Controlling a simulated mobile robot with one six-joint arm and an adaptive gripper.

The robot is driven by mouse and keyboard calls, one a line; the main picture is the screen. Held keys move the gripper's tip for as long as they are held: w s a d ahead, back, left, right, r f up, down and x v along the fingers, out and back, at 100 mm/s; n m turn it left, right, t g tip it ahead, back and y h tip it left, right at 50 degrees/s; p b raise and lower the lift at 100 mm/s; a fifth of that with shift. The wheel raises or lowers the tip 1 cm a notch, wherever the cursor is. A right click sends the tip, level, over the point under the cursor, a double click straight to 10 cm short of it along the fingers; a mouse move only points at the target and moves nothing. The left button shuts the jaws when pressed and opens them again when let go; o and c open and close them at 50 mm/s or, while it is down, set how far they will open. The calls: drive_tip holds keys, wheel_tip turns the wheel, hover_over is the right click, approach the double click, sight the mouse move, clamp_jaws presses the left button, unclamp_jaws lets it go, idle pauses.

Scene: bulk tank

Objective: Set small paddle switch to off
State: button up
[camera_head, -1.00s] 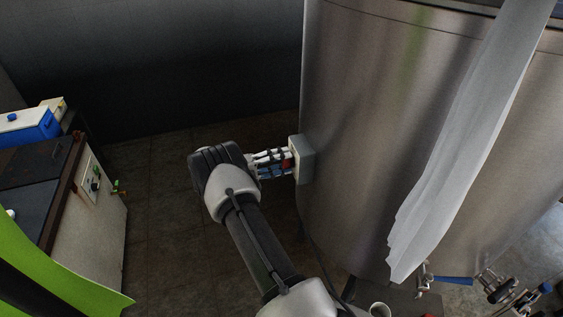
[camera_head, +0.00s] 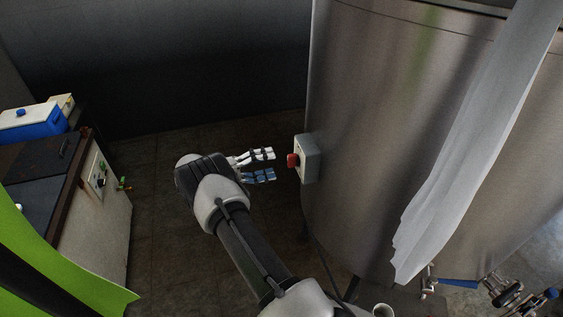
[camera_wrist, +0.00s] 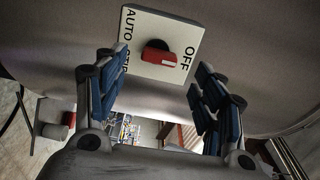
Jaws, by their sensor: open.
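The small paddle switch (camera_head: 293,160) is a red lever on a grey box (camera_head: 311,158) fixed to the steel tank's side. In the wrist view the red paddle (camera_wrist: 160,58) sits on a black base on a white plate (camera_wrist: 146,23). The plate reads AUTO STIR, partly hidden by a finger, at left and OFF at right. The red paddle lies mostly sideways, its longer end toward OFF. My gripper (camera_head: 272,164) is open and empty, to the left of the switch with a clear gap, its fingers pointing toward it.
The steel tank (camera_head: 370,120) fills the right side, with a translucent sheet (camera_head: 450,160) hanging over it. Blue-handled valves (camera_head: 458,283) are at its lower right. A cabinet (camera_head: 105,210) with a blue box (camera_head: 30,125) stands at left. The floor between is open.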

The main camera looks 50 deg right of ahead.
drive_tip(key=shift+v, duration=2.55)
drive_tip(key=s+a+r+m+t+y, duration=0.3)
drive_tip(key=s+a+r+m+y, duration=0.15)
drive_tip(key=r+m, duration=0.35)
drive_tip(key=s+a+r+m+t+y, duration=0.35)
drive_tip(key=a+r+m, duration=0.25)
drive_tip(key=r, duration=0.5)
drive_tip(key=s+a+m+t+y, duration=0.7)
drive_tip(key=s+a+m, duration=0.9)
drive_tip(key=s+a, duration=0.2)
drive_tip(key=s, duration=0.2)
drive_tip(key=shift+s+r+y, duration=0.25)
drive_tip(key=shift+r+y, duration=0.05)
